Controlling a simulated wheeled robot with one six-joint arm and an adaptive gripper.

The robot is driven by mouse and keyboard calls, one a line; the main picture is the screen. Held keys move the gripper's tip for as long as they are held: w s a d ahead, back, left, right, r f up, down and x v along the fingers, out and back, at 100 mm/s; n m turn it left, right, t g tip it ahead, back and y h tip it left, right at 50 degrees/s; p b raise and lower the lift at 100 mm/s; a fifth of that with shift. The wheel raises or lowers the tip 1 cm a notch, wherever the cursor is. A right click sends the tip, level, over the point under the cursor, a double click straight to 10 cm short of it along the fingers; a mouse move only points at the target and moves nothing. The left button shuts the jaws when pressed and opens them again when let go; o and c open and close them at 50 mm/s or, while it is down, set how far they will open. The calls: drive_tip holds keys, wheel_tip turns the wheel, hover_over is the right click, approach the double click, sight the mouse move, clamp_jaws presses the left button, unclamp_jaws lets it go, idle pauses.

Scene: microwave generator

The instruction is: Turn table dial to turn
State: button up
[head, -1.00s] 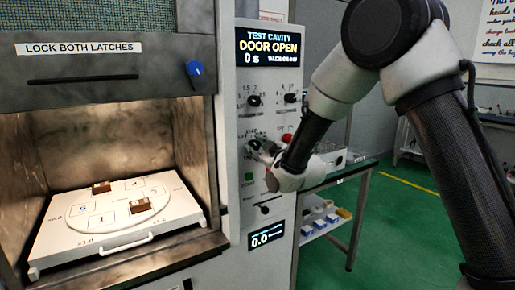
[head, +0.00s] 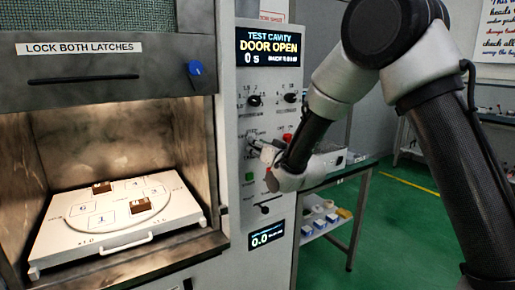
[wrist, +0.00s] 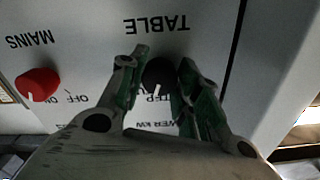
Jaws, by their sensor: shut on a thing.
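The table dial (wrist: 159,73) is a round black knob below the word TABLE, which appears upside down in the wrist view. Its white mark points towards the STEP label, which a finger partly covers. My gripper (wrist: 163,58) has its greenish fingers on either side of the knob, shut on it. The label beyond the right finger is hidden. In the head view my gripper (head: 259,147) reaches the control panel (head: 230,160) from the right and hides most of the dial.
A red MAINS knob (wrist: 37,84) is beside the dial. Other black knobs (head: 255,100) sit above. The display (head: 269,47) reads DOOR OPEN. The open cavity at left holds a white tray (head: 70,246) with two brown blocks (head: 140,205). A bench (head: 345,178) stands behind my arm.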

drive_tip(key=m, duration=0.4)
drive_tip(key=shift+m, duration=0.3)
drive_tip(key=shift+f, duration=0.1)
idle(0.4)
drive_tip(key=o, duration=1)
drive_tip(key=shift+o, duration=0.2)
drive_tip(key=v, duration=1.2)
